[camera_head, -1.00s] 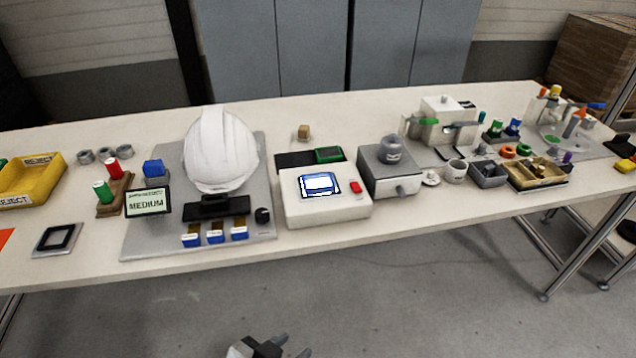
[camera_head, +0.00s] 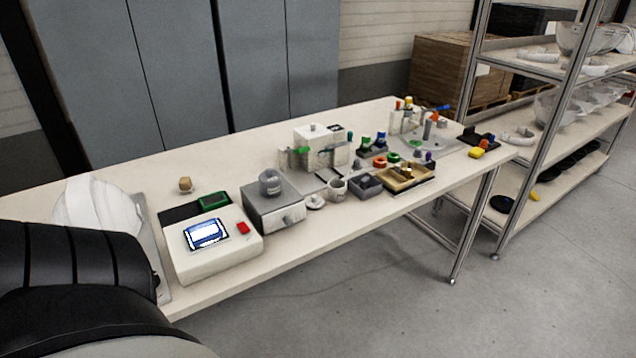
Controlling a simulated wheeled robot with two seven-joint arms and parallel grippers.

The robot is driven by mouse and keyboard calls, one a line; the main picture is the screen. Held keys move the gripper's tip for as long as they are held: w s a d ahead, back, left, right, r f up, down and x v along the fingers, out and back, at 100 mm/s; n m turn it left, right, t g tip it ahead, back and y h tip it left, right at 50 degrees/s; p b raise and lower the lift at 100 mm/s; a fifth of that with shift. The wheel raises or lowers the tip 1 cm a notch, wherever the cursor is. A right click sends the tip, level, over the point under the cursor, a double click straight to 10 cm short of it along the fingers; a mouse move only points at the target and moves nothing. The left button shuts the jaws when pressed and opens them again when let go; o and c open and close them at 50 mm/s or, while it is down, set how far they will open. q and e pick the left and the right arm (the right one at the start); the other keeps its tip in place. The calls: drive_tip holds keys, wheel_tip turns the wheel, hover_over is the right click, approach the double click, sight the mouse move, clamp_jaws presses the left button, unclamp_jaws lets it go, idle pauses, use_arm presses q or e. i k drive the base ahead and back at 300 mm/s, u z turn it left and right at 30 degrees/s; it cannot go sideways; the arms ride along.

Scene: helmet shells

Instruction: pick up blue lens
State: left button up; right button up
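I cannot make out for certain which thing is the blue lens. A small blue-topped piece (camera_head: 381,138) stands upright in a dark holder beside a green-topped one (camera_head: 366,143), towards the far right part of the table. A slim blue piece (camera_head: 443,107) shows near the far end, by the grey plate. Neither of my grippers is in view. A dark link of my own arm fills the lower left corner and covers part of the white helmet (camera_head: 97,205).
The long table (camera_head: 262,263) carries a white box with a screen (camera_head: 190,263), a grey box (camera_head: 262,220), a brown tray (camera_head: 400,184) and a dark grey bin (camera_head: 366,190). A shelf rack (camera_head: 560,145) stands to the right. The floor in front is clear.

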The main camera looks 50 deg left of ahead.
sight(200, 233)
drive_tip(key=z, duration=1.45)
drive_tip(key=k, duration=1.15)
drive_tip(key=u, duration=1.05)
